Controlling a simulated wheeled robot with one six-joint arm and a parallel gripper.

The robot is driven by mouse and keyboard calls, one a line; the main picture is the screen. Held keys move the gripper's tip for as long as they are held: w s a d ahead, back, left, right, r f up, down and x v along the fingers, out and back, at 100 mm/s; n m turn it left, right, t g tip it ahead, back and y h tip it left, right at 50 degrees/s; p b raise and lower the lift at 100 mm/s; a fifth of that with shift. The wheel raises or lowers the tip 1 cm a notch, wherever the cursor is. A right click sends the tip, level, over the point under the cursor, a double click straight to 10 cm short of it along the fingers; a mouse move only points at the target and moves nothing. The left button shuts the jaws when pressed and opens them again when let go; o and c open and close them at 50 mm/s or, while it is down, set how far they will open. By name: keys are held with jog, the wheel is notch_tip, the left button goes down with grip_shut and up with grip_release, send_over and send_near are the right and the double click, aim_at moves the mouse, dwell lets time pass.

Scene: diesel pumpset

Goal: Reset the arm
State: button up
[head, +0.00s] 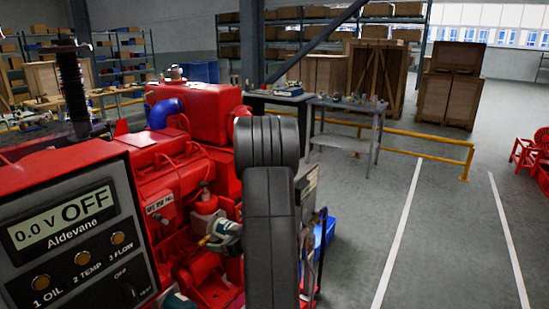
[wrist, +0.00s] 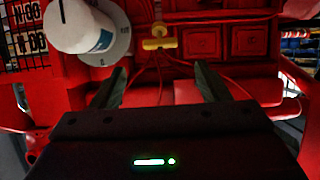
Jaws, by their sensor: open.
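My arm (head: 270,215) is a dark grey link standing in front of the red diesel pumpset (head: 190,150) in the head view. My gripper (wrist: 160,82) shows in the wrist view with its two dark fingers spread wide and nothing between them. It faces the red engine side, where a yellow fitting (wrist: 159,40) and thin red lines lie beyond the fingers. A white cylinder with a blue band (wrist: 85,28) is beyond the left finger, up and to the left. The gripper's fingers cannot be made out in the head view.
A control panel (head: 75,235) reading 0.0 V OFF stands close at left. Workbenches (head: 345,135), yellow rails (head: 425,150) and wooden crates (head: 450,90) are behind. The floor (head: 440,240) at right is clear; red machinery (head: 535,160) stands at the far right edge.

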aim_at(205, 239)
jog(key=x, duration=1)
jog(key=shift+a+f+p, duration=0.1)
jog(key=shift+f+p, duration=0.25)
jog(key=shift+p, duration=0.05)
jog(key=shift+w+a+f, duration=0.1)
jog(key=shift+a+f, duration=0.15)
jog(key=shift+f, duration=0.05)
jog(key=shift+r, duration=0.1)
jog(key=shift+d+r, duration=0.35)
jog(key=shift+r, duration=0.1)
jog(key=b+v, duration=0.1)
jog(key=v, duration=1.3)
jog(key=p+x, duration=0.1)
jog(key=x, duration=1.2)
jog(key=shift+a, duration=0.4)
jog(key=a+f, duration=0.1)
jog(key=w+f, duration=0.1)
jog(key=f, duration=0.1)
jog(key=a+f+b, duration=0.1)
jog(key=shift+w+a+f, duration=0.4)
